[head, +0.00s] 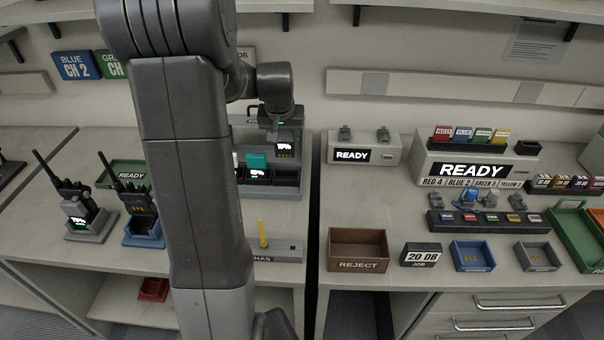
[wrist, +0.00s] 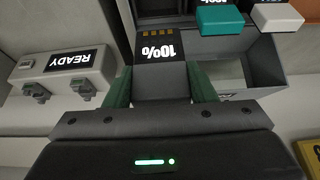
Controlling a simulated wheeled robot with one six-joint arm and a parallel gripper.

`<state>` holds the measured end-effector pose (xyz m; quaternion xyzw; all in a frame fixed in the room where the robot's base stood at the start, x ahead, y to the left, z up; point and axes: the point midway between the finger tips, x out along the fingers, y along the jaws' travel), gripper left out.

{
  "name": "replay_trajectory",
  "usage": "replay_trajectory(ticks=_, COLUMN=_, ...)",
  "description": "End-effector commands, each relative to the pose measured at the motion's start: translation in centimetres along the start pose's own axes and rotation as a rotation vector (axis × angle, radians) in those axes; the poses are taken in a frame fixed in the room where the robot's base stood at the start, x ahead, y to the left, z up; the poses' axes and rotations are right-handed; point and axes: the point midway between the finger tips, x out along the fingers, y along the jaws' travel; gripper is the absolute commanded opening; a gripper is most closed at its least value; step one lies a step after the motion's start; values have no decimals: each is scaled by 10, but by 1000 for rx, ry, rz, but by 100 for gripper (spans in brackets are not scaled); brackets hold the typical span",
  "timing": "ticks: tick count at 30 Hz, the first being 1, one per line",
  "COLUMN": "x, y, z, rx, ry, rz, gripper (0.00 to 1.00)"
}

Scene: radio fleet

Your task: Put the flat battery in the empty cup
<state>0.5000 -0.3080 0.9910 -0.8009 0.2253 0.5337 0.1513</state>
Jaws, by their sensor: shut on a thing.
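My gripper (head: 281,122) is over the dark charger station (head: 302,192) at the middle back of the head view. Its green fingers (wrist: 162,88) are shut on a dark battery (wrist: 160,50) with gold contacts and a display that reads 10% in the wrist view. The battery also shows in the head view (head: 287,148). I cannot tell whether it touches the station. An empty cup (head: 286,179) is at the station's front right; an open compartment shows right of the battery in the wrist view (wrist: 232,72). A teal-topped battery (head: 257,160) stands left of the empty cup.
A white-topped battery (wrist: 278,16) is beside the teal one. A READY unit (head: 364,156) stands to the right across a gap between benches. A yellow post (head: 262,235) rises in front of the station. A brown REJECT bin (head: 357,248) is front right. Two radios (head: 75,200) stand left.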

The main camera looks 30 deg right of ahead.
Motion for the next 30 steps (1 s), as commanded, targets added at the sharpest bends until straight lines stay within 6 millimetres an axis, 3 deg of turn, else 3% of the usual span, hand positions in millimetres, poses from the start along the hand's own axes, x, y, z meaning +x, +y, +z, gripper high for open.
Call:
replay_trajectory(ticks=7, x=42, y=0, z=19, rx=-1, ry=-7, rz=1, gripper=25)
replay_trajectory(ticks=18, x=82, y=0, z=35, rx=0, ry=-5, rz=1, gripper=25)
replay_trajectory(ticks=30, x=92, y=0, z=39, rx=0, ry=-1, rz=0, gripper=25)
